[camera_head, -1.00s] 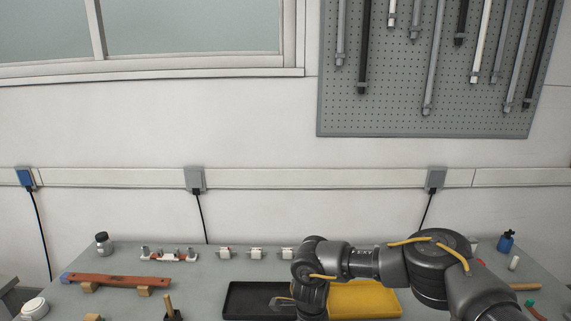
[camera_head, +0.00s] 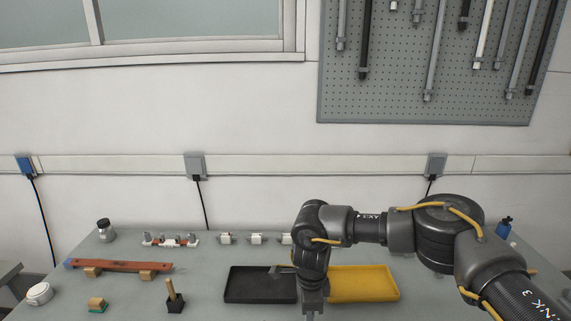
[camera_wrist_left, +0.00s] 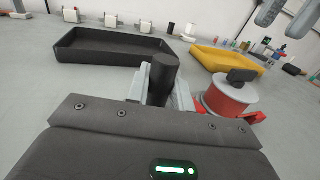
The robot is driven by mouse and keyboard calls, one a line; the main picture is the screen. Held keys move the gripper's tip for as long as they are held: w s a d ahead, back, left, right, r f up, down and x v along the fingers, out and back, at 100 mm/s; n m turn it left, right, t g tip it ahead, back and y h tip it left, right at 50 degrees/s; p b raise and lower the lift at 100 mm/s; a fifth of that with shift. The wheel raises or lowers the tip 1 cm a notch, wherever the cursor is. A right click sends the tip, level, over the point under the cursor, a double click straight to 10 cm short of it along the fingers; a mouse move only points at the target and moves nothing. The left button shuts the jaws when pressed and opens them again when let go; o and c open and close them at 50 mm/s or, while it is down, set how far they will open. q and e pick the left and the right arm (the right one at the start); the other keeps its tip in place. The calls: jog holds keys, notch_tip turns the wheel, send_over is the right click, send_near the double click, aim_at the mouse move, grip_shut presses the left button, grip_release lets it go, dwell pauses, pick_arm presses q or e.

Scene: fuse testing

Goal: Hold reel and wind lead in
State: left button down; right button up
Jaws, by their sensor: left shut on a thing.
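In the left wrist view, a red reel (camera_wrist_left: 231,102) with a pale round flange and a dark block on top stands right of my left gripper (camera_wrist_left: 162,90). A red piece (camera_wrist_left: 258,118) shows at its foot. The left gripper's pale fingers are shut on an upright dark cylinder (camera_wrist_left: 164,72); whether it belongs to the reel I cannot tell. In the head view my right gripper (camera_head: 313,308) points down in front of the trays and is cut off by the bottom edge, so its jaws cannot be read. My left arm and the reel are outside the head view. No lead can be made out.
A black tray (camera_head: 240,297) and a yellow tray (camera_head: 385,294) lie side by side on the bench. A brown bar on blocks (camera_head: 120,266), a white round item (camera_head: 39,293) and a wooden-handled tool (camera_head: 174,304) are at left. White holders (camera_head: 256,239) line the back.

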pick_arm(q)
jog(key=shift+f, duration=0.15)
jog(key=c, duration=1.1)
grip_release()
jog(key=shift+c, duration=0.2)
jog(key=shift+b+v, duration=0.55)
jog(key=shift+v, duration=3.95)
jog(key=shift+a, duration=0.1)
